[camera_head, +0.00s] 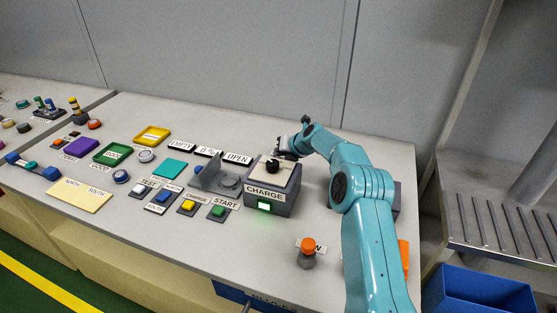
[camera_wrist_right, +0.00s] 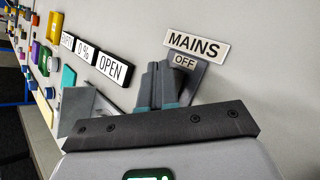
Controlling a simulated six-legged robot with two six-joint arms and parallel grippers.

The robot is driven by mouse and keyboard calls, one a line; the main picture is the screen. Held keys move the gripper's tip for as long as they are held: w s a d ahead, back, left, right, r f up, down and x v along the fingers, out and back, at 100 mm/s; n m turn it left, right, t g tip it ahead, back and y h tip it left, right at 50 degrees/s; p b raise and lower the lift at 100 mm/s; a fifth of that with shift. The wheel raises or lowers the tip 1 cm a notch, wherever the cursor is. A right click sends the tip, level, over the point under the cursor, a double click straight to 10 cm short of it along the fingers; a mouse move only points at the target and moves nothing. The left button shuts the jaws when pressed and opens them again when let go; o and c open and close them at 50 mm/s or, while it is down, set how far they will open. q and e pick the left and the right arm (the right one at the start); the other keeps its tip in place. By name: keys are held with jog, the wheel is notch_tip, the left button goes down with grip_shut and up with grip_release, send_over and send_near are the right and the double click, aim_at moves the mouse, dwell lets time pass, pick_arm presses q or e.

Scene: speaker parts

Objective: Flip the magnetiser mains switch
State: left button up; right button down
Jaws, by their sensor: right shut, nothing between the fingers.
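In the right wrist view a white MAINS label (camera_wrist_right: 196,45) lies on the grey bench top. Just below it is a small OFF plate (camera_wrist_right: 184,62) on a grey block, the mains switch (camera_wrist_right: 195,80), partly hidden by my fingers. My right gripper (camera_wrist_right: 160,72) is shut and empty, its fingertips close to the left of the block; I cannot tell whether they touch. In the head view the right gripper (camera_head: 289,147) is behind the CHARGE box (camera_head: 285,195), and the switch is hidden there. My left gripper is not in view.
The CHARGE box has a black knob (camera_head: 272,166) on top and a lit green display (camera_head: 264,207). EMPTY, 0 % and OPEN (camera_head: 237,159) signs stand to its left. An orange-topped button (camera_head: 308,246) sits at front right. Coloured trays and buttons fill the left.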

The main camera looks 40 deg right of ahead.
jog(key=shift+f, duration=0.15)
jog(key=shift+f, duration=0.25)
jog(key=shift+d+f, duration=0.1)
jog(key=shift+f, duration=0.25)
dwell(0.6)
jog(key=shift+p, duration=0.3)
jog(key=shift+r+p, duration=0.85)
jog(key=shift+p, duration=0.15)
jog(key=shift+f, duration=0.1)
